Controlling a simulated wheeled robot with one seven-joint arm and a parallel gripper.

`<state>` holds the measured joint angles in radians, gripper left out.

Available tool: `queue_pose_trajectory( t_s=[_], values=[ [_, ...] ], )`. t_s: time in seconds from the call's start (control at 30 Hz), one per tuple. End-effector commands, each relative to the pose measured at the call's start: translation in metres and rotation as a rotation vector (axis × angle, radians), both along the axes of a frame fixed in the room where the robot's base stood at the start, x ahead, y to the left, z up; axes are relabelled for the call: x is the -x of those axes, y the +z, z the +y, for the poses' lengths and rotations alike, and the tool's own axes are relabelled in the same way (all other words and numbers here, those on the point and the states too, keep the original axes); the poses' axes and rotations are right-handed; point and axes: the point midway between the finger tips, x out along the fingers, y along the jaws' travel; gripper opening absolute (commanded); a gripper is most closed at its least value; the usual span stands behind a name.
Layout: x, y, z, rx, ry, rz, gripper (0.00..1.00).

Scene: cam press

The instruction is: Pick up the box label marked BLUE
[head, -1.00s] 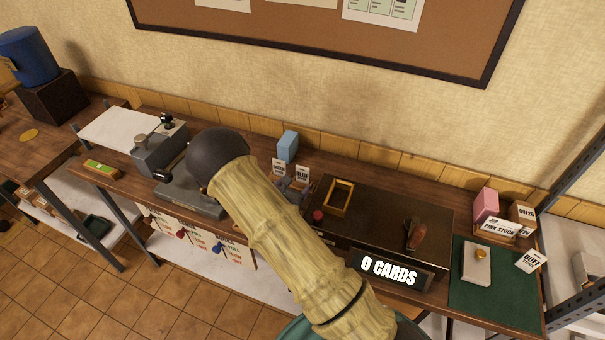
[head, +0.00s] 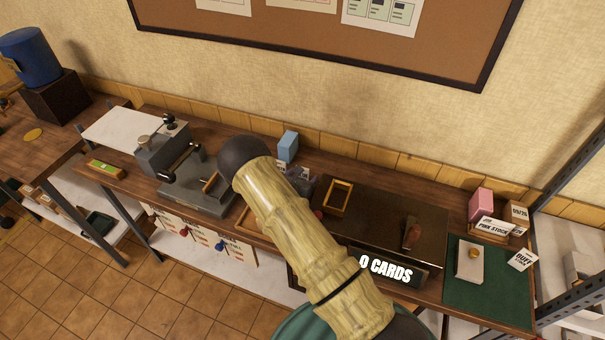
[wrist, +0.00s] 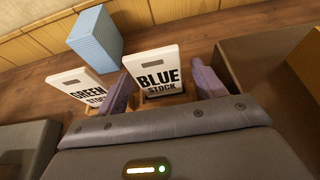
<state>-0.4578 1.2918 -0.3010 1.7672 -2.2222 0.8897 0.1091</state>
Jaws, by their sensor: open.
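The white label marked BLUE STOCK (wrist: 157,70) stands upright in the wrist view, with a hole near its top edge. My gripper (wrist: 164,82) is open, with one purple finger on each side of this label; a gap shows on its right side. A similar white label marked GREEN STOCK (wrist: 80,88) stands just left of the left finger. In the head view my arm mostly hides the labels and my gripper.
A light blue box (wrist: 95,42) stands behind the labels; it also shows in the head view (head: 288,146). Right of the labels is a dark counter unit with a yellow-rimmed tray (head: 339,198). A grey press (head: 196,186) stands to the left.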

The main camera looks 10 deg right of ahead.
Motion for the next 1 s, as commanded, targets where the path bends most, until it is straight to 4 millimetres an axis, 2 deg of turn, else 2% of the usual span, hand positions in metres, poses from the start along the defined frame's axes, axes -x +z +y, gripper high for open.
queue_pose_trajectory(
  t_s=[0.2,0.77,1.0],
  values=[
    [-0.017,-0.007,-0.011,-0.001,0.000,0.001,0.69],
    [-0.018,-0.008,-0.012,-0.001,0.000,0.001,0.69],
    [-0.018,-0.008,-0.012,-0.001,0.000,0.001,0.22]
  ],
)
